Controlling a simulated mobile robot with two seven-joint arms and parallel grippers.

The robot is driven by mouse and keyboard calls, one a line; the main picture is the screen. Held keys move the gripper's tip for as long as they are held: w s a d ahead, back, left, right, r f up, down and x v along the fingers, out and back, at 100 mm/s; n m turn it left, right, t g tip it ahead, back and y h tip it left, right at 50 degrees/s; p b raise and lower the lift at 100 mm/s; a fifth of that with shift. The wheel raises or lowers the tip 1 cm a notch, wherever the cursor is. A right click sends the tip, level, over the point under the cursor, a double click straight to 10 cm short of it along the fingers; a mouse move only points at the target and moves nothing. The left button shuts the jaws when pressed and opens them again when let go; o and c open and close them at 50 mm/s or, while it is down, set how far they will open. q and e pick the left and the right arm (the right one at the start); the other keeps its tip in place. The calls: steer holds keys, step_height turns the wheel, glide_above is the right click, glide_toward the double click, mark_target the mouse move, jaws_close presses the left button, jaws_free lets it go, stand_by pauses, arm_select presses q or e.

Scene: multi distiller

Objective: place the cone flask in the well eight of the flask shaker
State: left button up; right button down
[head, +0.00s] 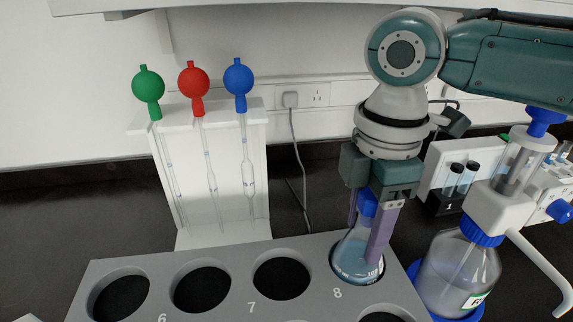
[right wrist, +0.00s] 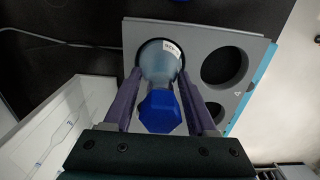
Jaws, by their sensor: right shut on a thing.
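How deep the base sits is hidden. My left gripper is not in view.
Empty wells 6 (head: 201,289) and 7 (head: 282,278) lie left of the flask. A white rack (head: 220,150) with pipettes and coloured bulbs stands behind the shaker. A dispenser bottle (head: 458,272) with a blue collar stands close on the right.

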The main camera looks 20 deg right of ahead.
steer(key=shift+c, duration=1)
jaws_free()
step_height(320, 180, up, 12)
steer(key=shift+f+p, duration=0.15)
steer(key=shift+p, duration=0.2)
steer(key=s+a+f+m+t+y, duration=0.1)
steer(key=s+a+f+m, duration=0.1)
steer(key=s+a+f, duration=0.1)
steer(key=s+a+f+m+t, duration=0.1)
steer(key=s+a+f+m, duration=0.2)
steer(key=s, duration=0.1)
steer(key=s+a+f+m+t+y, duration=0.1)
steer(key=s+a+f+m, duration=0.2)
steer(key=f, duration=0.1)
steer(key=shift+s+f+y, duration=0.1)
steer(key=shift+s+y, duration=0.2)
steer(key=s+d+m, duration=0.1)
steer(key=d, duration=0.1)
steer(key=s+d+m+h, duration=0.1)
steer(key=s+d+m, duration=0.1)
steer(key=s+d+f+m+h, duration=0.1)
steer(key=s+m, duration=0.1)
steer(key=shift+s+d+t, duration=0.2)
steer(key=shift+d+t, duration=0.1)
steer(key=shift+d, duration=0.1)
